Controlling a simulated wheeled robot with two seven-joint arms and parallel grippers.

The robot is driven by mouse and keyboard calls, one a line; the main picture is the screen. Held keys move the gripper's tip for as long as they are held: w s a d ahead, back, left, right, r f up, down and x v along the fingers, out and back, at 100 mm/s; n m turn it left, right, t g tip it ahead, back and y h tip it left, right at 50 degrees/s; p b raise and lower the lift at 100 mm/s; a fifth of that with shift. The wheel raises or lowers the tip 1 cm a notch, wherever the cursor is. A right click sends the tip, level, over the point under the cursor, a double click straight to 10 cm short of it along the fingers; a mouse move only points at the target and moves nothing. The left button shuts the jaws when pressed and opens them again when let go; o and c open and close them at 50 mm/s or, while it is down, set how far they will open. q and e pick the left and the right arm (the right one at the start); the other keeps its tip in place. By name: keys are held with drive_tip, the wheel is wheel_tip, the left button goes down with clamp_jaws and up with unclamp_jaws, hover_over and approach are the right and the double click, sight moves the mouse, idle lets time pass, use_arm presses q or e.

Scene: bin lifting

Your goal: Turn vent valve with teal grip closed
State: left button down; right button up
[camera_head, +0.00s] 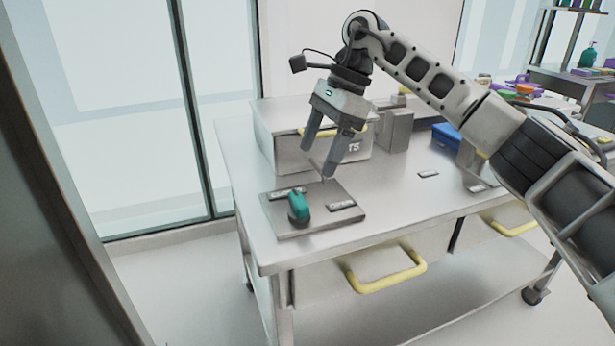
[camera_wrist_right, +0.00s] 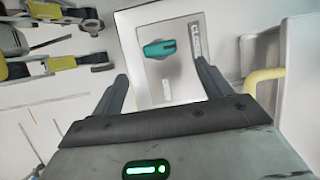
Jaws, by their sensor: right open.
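The vent valve with its teal grip (camera_head: 299,208) sits on a grey square plate (camera_head: 318,216) at the table's front left corner. The plate carries two dark labels, one at the back left and one on the right reading roughly "OPEN". My right gripper (camera_head: 317,163) is open and empty, above and behind the plate, apart from the grip. In the right wrist view the teal grip (camera_wrist_right: 160,48) lies beyond the open fingers (camera_wrist_right: 163,82), roughly between them in the picture, with one label beside it. My left gripper is not in view.
A grey metal box (camera_head: 278,140) with a yellow handle stands behind the plate. A smaller grey box (camera_head: 396,129) and a blue bin (camera_head: 446,136) stand to its right. A yellow drawer handle (camera_head: 386,275) juts from the table front. The tabletop right of the plate is mostly clear.

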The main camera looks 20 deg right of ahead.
drive_tip(key=v, duration=0.6)
drive_tip(key=shift+r, duration=0.3)
